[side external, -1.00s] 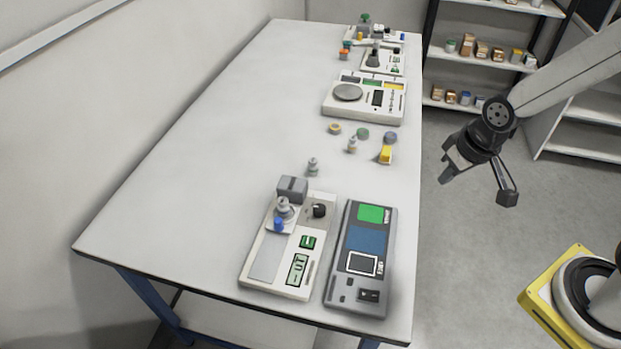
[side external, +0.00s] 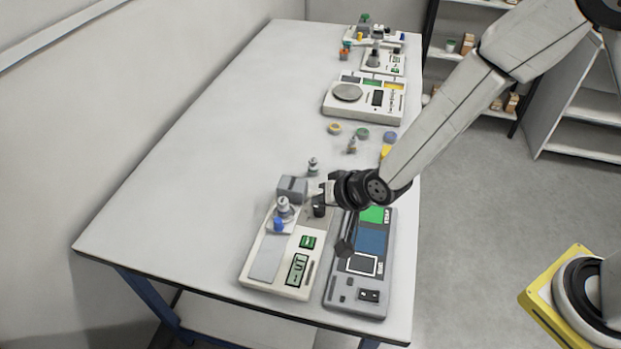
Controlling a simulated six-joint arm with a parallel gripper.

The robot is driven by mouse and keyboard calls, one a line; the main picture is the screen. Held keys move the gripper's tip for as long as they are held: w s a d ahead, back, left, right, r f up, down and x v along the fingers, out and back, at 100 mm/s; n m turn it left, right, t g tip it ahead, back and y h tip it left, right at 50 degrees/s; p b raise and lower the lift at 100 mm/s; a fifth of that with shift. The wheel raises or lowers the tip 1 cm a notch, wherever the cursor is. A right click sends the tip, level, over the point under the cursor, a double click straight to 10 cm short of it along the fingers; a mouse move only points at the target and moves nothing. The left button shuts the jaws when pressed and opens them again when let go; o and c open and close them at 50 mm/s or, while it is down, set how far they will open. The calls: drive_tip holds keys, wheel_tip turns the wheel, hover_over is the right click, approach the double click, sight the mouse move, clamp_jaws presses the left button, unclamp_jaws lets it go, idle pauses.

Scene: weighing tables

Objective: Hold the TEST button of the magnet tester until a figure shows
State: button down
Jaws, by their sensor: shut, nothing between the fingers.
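The magnet tester, as far as I can tell, is the white instrument (side external: 265,260) at the front of the table. Its display (side external: 297,270) shows a dash-like mark and letters too small to read surely. Above the display is a green patch (side external: 307,242) with unreadable light marks, perhaps the TEST button. A black knob-like part (side external: 318,211) stands on its grey plate. My gripper (side external: 324,197) is shut and empty, low beside this black part. I cannot tell whether it touches it.
A grey device (side external: 370,278) with green and blue panels stands right of the tester. A grey block (side external: 292,187), a metal weight (side external: 284,208) and a blue piece (side external: 278,224) are on or near the tester. A scale (side external: 365,108) stands farther back. The table's left side is clear.

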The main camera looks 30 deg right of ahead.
sight(310, 244)
drive_tip(key=shift+w+a+f+t, duration=0.15)
drive_tip(key=shift+a+f, duration=0.1)
drive_tip(key=shift+a, duration=0.4)
drive_tip(key=shift+s+a+f+t, duration=0.15)
drive_tip(key=shift+a+f, duration=0.1)
drive_tip(key=shift+a, duration=0.35)
drive_tip(key=shift+w+f, duration=0.1)
drive_tip(key=shift+f, duration=0.05)
drive_tip(key=shift+f, duration=4.25)
